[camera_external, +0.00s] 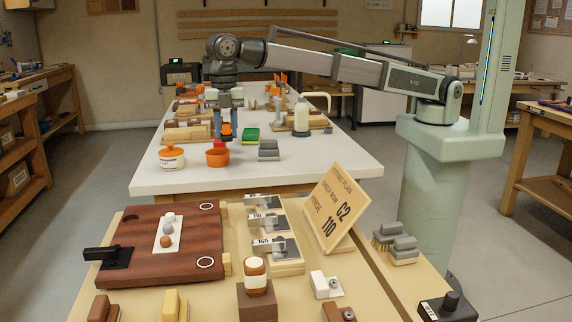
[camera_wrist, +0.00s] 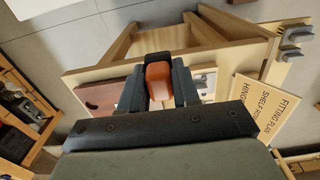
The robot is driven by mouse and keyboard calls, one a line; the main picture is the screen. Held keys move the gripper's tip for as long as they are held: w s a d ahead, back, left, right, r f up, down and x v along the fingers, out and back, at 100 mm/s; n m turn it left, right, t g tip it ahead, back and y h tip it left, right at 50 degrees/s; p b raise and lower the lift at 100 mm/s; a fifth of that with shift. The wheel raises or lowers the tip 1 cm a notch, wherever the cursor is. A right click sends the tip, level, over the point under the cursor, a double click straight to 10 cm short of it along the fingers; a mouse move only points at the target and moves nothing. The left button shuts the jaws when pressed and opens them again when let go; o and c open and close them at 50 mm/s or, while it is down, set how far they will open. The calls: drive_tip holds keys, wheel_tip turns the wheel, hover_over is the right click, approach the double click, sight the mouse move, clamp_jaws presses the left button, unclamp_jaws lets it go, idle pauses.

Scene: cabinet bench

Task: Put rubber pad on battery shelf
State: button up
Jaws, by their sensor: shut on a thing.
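My gripper (camera_external: 227,132) hangs fingers down above the white table, at the near side of its middle. In the wrist view its two dark fingers (camera_wrist: 159,90) are shut on an orange-red block (camera_wrist: 159,78). I cannot tell for sure that this block is the rubber pad. A small red patch (camera_external: 219,143) shows at the fingertips in the external view, just above an orange cup (camera_external: 217,158). No surface is clearly recognisable as the battery shelf.
The nearer bench holds a dark red panel (camera_external: 190,252), a fitting plan sign (camera_external: 335,205) and several small blocks.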

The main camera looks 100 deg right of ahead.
drive_tip(key=s+a, duration=3.2)
drive_tip(key=s, duration=0.4)
drive_tip(key=shift+s+a+f, duration=0.1)
drive_tip(key=shift+a+f, duration=0.05)
drive_tip(key=shift+f, duration=5)
drive_tip(key=shift+s+a+f, duration=0.1)
drive_tip(key=shift+s+f, duration=0.05)
drive_tip(key=shift+f, duration=4.95)
drive_tip(key=shift+s+a+f, duration=0.1)
drive_tip(key=shift+a+f, duration=0.05)
drive_tip(key=shift+f, duration=5)
drive_tip(key=shift+f, duration=0.15)
drive_tip(key=o, duration=1)
drive_tip(key=shift+o, duration=0.2)
wheel_tip(320, 180, up, 12)
